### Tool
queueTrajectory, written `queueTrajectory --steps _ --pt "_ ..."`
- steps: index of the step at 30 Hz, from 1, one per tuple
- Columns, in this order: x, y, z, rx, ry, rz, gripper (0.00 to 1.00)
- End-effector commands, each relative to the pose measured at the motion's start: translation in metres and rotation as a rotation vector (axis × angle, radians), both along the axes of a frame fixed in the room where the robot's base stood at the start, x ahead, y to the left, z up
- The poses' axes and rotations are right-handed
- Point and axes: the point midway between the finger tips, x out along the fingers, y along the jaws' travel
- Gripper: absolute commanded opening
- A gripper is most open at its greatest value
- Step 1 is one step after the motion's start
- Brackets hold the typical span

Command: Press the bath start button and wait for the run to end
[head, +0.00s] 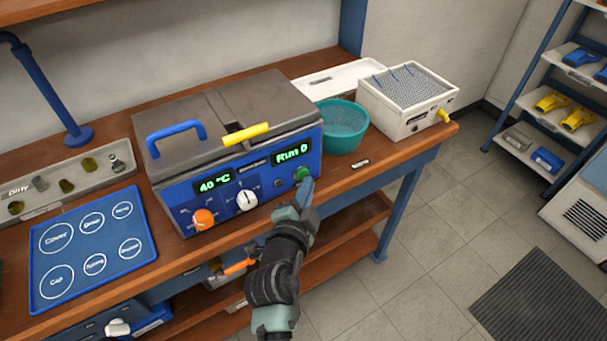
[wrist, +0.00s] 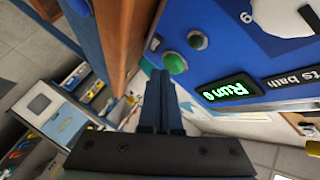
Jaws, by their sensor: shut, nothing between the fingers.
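The bath (head: 235,140) is a blue and grey box on the wooden bench, its grey lid closed. Its front panel has a green round button (head: 302,173) at the right end, also seen in the wrist view (wrist: 175,63). The panel displays read "40 °C" (head: 214,183) and "Run 0" (head: 292,153). My gripper (head: 306,190) is shut and empty, its tips just in front of the green button. In the wrist view the closed fingertips (wrist: 160,76) are close beside the button; I cannot tell whether they touch it.
An orange knob (head: 204,219) and a white knob (head: 247,200) sit left of the button. A small grey round part (wrist: 197,40) is beside it. A teal bowl (head: 342,127) and a white rack box (head: 408,100) stand to the right. A blue mat (head: 92,247) lies left.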

Motion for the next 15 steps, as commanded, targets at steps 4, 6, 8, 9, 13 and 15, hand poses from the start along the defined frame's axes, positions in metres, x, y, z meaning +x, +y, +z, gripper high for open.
queueTrajectory --steps 4,6,8,9,13,15 --pt "0.0009 0.0006 -0.0005 0.0 0.0 0.0 0.0" --pt "0.0015 0.0011 -0.0008 0.0 0.0 0.0 0.0" --pt "0.0021 0.0016 -0.0009 0.001 0.0 0.0 0.0" --pt "0.0024 0.0018 -0.001 0.001 0.001 -0.001 0.0" --pt "0.0036 0.0027 -0.0011 0.001 0.001 0.0 0.0" --pt "0.0042 0.0033 -0.001 0.001 0.001 0.0 0.0"
